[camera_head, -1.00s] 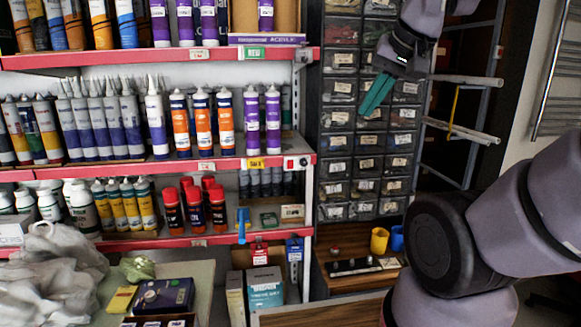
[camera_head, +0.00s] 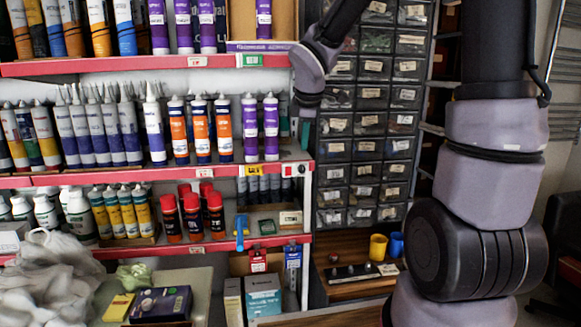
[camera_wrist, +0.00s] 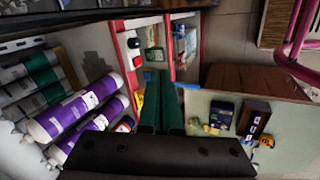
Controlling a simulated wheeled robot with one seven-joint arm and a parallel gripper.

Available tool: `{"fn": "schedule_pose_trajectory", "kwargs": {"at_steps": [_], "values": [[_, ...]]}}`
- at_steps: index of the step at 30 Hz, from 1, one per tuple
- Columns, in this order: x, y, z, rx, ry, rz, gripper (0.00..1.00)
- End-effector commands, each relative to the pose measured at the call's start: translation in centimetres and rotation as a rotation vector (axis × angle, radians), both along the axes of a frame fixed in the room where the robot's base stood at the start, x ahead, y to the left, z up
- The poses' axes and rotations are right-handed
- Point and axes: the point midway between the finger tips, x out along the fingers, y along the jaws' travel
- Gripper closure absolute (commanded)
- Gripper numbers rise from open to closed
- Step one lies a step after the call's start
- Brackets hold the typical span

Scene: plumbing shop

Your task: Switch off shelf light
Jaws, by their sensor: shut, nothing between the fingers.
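The shelf light switch (camera_head: 296,170) is a small white plate with a red part at the right end of the middle red shelf edge. In the wrist view, what looks like this switch (camera_wrist: 135,52) sits on the red edge, just beyond and left of the fingertips. My gripper (camera_head: 304,142) has teal fingers, shut and empty, pointing down a little above the switch in the head view. The fingers also show in the wrist view (camera_wrist: 160,78). They appear apart from the switch. The wrist partly hides the gripper in the head view.
Purple cartridges (camera_head: 271,128) stand left of the gripper on the middle shelf. A drawer cabinet (camera_head: 368,122) is close on the right. A blue clamp-like item (camera_head: 240,231) hangs on the lower shelf edge. Open space lies in front of the shelf edges.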

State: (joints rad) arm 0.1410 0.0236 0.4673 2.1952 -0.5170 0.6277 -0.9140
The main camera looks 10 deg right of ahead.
Motion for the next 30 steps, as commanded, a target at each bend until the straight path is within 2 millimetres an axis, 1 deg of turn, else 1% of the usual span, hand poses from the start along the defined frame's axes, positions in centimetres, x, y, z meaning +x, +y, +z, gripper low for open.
{"fn": "schedule_pose_trajectory", "kwargs": {"at_steps": [1, 3, 7, 18, 22, 26, 30], "values": [[0.7, 0.6, -0.8, -0.016, 0.009, 0.057, 1.0], [1.4, 1.3, -1.5, -0.036, 0.013, 0.125, 1.0], [2.0, 2.0, -2.1, -0.056, 0.015, 0.197, 1.0], [2.2, 2.2, -2.3, -0.06, 0.015, 0.211, 1.0], [2.4, 2.1, -2.9, -0.061, 0.017, 0.213, 1.0], [3.1, 2.2, -4.7, -0.06, 0.02, 0.213, 1.0], [4.4, 2.3, -7.5, -0.06, 0.021, 0.214, 1.0]]}}
